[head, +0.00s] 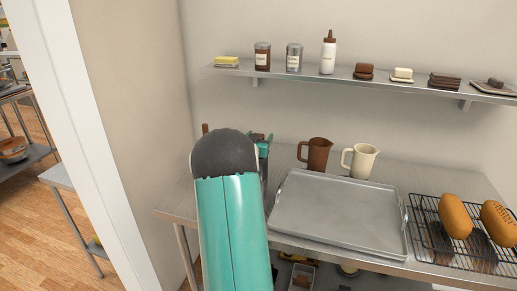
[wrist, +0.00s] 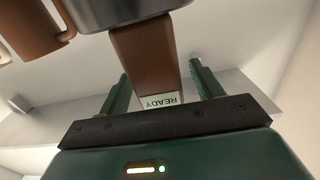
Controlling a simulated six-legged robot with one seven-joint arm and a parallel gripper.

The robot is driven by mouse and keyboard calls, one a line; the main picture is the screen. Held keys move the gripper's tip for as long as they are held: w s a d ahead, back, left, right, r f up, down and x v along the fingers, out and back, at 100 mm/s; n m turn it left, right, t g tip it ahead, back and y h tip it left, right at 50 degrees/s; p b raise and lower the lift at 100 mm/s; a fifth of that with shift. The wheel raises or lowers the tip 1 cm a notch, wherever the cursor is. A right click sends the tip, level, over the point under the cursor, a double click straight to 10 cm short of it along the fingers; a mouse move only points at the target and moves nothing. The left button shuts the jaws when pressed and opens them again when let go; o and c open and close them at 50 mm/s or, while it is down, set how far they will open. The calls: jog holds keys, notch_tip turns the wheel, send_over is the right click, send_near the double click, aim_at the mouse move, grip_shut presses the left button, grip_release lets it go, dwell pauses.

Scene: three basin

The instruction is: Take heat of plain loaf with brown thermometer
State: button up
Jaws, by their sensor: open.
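The brown thermometer (wrist: 148,58) shows in the wrist view as a brown bar with a small label reading "READY" upside down. It lies between the two green fingers of my gripper (wrist: 158,72), which are apart, with a gap visible on each side. In the head view my gripper (head: 263,146) is mostly hidden behind my own arm. A small brown tip (head: 205,128) shows left of my arm; I cannot tell what it belongs to. The plain loaf (head: 455,216) is smooth and golden and lies on the black wire rack (head: 425,240) at right, far from my gripper.
A second loaf (head: 497,222) with dark marks lies beside it. A grey tray (head: 340,215) covers the middle of the metal table. A brown jug (head: 318,155) and a cream jug (head: 362,161) stand behind it. A wall shelf (head: 390,82) holds jars and small foods.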

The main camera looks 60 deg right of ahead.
jog(key=shift+d, duration=0.25)
jog(key=c, duration=1)
jog(key=shift+c, duration=0.2)
notch_tip(320, 180, up, 10)
jog(key=o, duration=0.3)
jog(key=c, duration=0.4)
